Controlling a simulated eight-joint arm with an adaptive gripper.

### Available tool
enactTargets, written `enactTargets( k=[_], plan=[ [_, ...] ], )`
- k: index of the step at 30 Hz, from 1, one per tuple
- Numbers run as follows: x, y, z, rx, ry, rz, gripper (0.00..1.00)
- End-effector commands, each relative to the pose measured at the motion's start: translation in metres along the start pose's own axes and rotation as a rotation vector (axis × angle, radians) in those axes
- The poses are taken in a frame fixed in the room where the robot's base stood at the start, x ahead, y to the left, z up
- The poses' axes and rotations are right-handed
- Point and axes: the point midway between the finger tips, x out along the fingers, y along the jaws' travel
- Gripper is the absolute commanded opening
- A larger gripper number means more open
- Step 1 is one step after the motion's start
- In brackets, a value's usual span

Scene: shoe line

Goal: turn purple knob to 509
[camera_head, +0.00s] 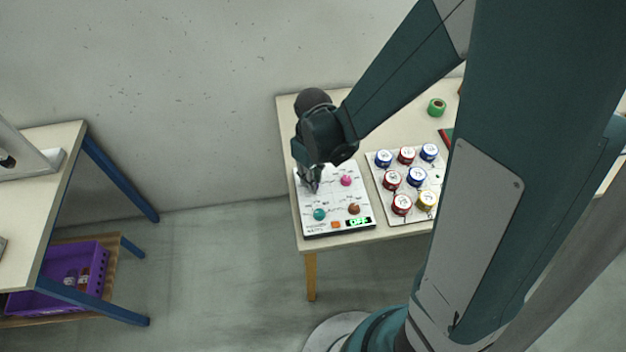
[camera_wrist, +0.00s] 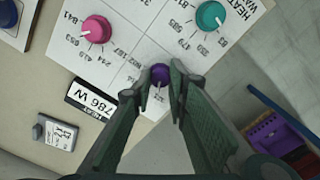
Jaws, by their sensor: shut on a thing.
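The purple knob (camera_wrist: 160,76) sits on the white control panel (camera_wrist: 140,48) in the wrist view. My gripper (camera_wrist: 158,86) is shut on it, with a finger on either side. In the head view my gripper (camera_head: 312,181) is at the left part of the panel (camera_head: 330,192) and hides the purple knob. Printed numbers surround the knob, but the fingers cover some of them, and I cannot read the knob's setting.
A pink knob (camera_head: 346,181), a teal knob (camera_head: 319,214) and a brown knob (camera_head: 354,208) stand close by on the panel. A green display (camera_head: 359,221) reads OFF. Several round tins (camera_head: 391,180) stand on a board to the right. A green tape roll (camera_head: 436,107) lies behind.

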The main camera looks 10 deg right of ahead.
Motion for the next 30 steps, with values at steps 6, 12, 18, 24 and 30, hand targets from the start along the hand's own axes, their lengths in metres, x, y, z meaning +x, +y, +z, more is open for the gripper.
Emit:
enactTargets(
  k=[6,12,18,24,30],
  plan=[
    [0.0018,-0.0008,0.0006,0.173,-0.001,-0.001,0.04],
    [0.0012,-0.0008,0.0006,0.321,-0.001,-0.001,0.04],
    [0.0009,-0.0009,0.0007,0.421,-0.001,-0.001,0.04],
    [0.0006,-0.0009,0.0006,0.464,-0.001,-0.001,0.04],
    [0.0004,-0.0009,0.0006,0.469,-0.001,-0.001,0.04]
  ],
)
